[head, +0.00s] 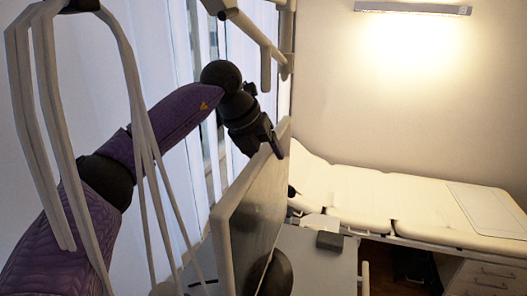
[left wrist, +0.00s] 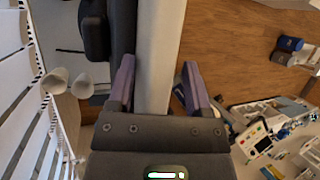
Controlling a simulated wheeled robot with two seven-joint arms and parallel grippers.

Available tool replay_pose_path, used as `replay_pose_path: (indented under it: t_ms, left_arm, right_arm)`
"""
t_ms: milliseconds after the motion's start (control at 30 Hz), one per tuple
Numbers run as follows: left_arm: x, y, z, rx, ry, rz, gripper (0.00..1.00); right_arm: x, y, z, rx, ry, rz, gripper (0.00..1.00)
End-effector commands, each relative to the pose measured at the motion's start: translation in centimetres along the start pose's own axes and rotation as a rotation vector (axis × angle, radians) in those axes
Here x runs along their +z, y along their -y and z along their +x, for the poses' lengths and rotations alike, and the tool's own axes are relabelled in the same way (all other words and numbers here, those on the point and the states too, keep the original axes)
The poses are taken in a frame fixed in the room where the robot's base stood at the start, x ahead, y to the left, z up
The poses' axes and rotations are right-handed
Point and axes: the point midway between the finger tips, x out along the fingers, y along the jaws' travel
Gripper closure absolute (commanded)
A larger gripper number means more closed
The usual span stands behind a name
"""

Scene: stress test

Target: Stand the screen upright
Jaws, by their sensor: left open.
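The screen (head: 255,205) is a flat grey panel with a pale rim, seen steeply from the side in the middle of the head view. It looks tilted there, though the camera angle makes its exact lean hard to tell. My left gripper (head: 274,144) is at its top edge. In the left wrist view, my left gripper (left wrist: 158,88) is open, with its purple fingers on either side of the screen's pale edge (left wrist: 158,50). A gap shows beside the right finger; the left finger is close to the edge. My right gripper is not in view.
A pale padded couch (head: 380,200) stands behind to the right. A small grey box (head: 328,241) lies on a light surface beside the screen. Pale hanging tubes (head: 140,110) cross in front of my left arm. Cluttered equipment (left wrist: 260,145) shows at the lower right of the wrist view.

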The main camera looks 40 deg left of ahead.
Motion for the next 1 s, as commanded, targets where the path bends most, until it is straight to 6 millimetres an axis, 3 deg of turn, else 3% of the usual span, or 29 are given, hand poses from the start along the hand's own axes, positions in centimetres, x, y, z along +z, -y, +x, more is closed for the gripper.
replay_pose_path:
  t_ms: [67, 300, 400, 1000]
  left_arm:
    - [-0.5, -0.1, -0.1, 0.006, -0.021, -0.002, 0.29]
    - [-0.2, -0.1, -5.6, 0.0, -0.005, 0.0, 0.29]
    - [-0.1, -0.2, -7.0, -0.001, -0.003, -0.001, 0.29]
    - [-0.1, -0.2, -7.6, -0.002, 0.0, 0.0, 0.29]
  right_arm:
    - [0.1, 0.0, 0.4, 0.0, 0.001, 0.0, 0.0]
    - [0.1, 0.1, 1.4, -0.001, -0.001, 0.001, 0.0]
    - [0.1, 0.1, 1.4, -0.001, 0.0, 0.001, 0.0]
    - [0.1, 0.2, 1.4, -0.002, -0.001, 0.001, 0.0]
